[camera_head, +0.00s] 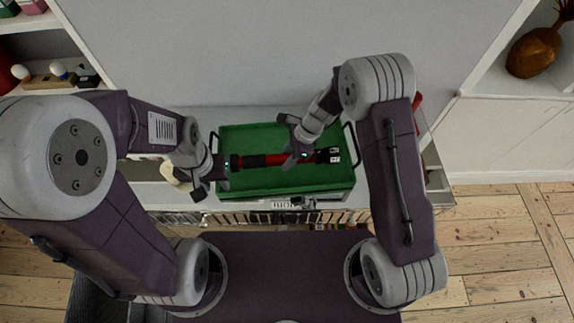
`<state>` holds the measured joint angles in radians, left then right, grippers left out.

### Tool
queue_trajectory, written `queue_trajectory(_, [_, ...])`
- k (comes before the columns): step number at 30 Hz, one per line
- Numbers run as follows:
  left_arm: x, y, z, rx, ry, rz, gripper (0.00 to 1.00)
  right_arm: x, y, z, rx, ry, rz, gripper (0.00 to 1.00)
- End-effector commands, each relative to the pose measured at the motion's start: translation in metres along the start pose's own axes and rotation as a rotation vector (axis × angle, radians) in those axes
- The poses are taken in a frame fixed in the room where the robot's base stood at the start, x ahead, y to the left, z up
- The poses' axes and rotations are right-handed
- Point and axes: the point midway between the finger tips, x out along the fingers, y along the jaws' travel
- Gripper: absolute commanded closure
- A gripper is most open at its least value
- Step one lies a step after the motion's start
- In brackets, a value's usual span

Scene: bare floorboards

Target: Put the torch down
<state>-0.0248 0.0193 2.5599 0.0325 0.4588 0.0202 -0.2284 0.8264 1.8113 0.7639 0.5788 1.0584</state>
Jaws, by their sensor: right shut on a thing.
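The torch (275,160), red and black, lies level across the green crate (255,188) in the head view, over its open top. My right gripper (298,155) is shut on the torch's red part, right of its middle. The black and white end of the torch points right. My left gripper (212,178) is at the crate's left edge, close to the torch's black left end. I cannot tell whether it touches the torch, or how far its fingers are apart. The height of the torch above the crate's bottom is unclear.
The crate has dark handles at both sides and stands on a pale surface (190,120) against a grey wall. A row of small items (290,216) runs along its front. Shelves (35,25) with objects are at upper left. A brown vase (533,52) sits in a shelf at upper right.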

Motion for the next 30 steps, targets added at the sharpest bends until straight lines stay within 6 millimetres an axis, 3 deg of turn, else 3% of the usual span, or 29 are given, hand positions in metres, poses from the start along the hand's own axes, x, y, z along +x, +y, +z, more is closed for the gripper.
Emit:
queue_trajectory(4, [0.005,0.0,0.001,0.0,0.0,0.0,0.64,0.005,-0.001,-0.002,0.0,0.0,0.0,1.0])
queue_trajectory(11, [0.045,-0.001,0.005,0.0,0.0,0.0,0.64,0.042,0.0,-0.017,0.0,0.0,-0.001,1.0])
queue_trajectory(21, [0.042,-0.001,0.004,0.0,0.0,0.0,0.64,0.04,0.0,-0.016,0.0,0.0,-0.001,1.0])
queue_trajectory(22, [0.042,-0.001,0.004,0.0,0.0,0.0,0.64,0.04,0.0,-0.017,0.0,0.0,0.0,0.61])
queue_trajectory(24, [0.041,-0.001,0.004,0.0,0.0,0.0,0.64,0.039,0.0,-0.016,0.0,0.0,0.0,0.42])
queue_trajectory(30, [0.041,-0.001,0.004,0.0,0.0,0.0,0.64,0.039,0.0,-0.016,0.0,0.0,0.0,0.42])
